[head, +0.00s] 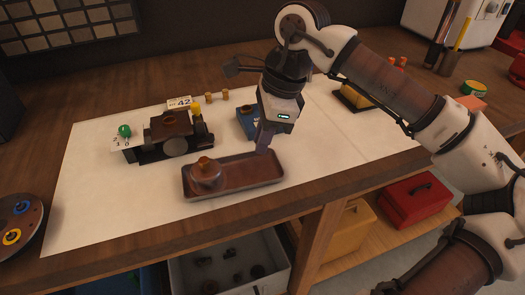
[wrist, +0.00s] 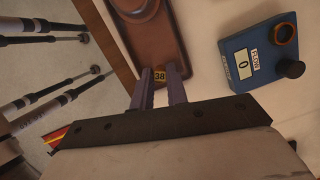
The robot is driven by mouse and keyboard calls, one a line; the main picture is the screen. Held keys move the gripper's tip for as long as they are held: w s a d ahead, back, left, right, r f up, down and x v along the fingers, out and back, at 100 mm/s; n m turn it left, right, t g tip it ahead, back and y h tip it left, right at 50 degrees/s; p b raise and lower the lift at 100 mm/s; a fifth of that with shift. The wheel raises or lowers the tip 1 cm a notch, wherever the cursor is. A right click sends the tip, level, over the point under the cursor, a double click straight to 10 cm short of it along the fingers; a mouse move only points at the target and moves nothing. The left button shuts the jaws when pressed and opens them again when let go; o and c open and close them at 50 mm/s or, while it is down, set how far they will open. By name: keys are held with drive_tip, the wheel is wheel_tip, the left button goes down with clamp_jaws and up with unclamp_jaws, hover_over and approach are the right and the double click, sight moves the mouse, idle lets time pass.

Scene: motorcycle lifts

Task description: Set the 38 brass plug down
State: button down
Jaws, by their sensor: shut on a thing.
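The 38 brass plug (wrist: 160,76) shows in the wrist view as a small brass piece marked 38 between my fingertips. My gripper (wrist: 159,73) is shut on it. In the head view my gripper (head: 264,150) points down beside the right end of a brown tray (head: 250,176), and the plug is hidden there or too small to make out. In the wrist view the tray (wrist: 147,36) lies just beyond the fingertips. I cannot tell the plug's height above the surface.
A blue flow meter (wrist: 240,62) reading 0 sits close to my gripper, with a brass ring (wrist: 282,33) on it. A round brown part (head: 207,175) stands in the tray's left end. A dark carburettor-like assembly (head: 165,140) and a 42 card (head: 179,102) are behind. The white mat (head: 100,200) is clear at front left.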

drive_tip(key=shift+f, duration=2.55)
drive_tip(key=c, duration=1.4)
unclamp_jaws()
drive_tip(key=shift+r, duration=0.2)
drive_tip(key=b+v, duration=0.1)
drive_tip(key=v, duration=1.1)
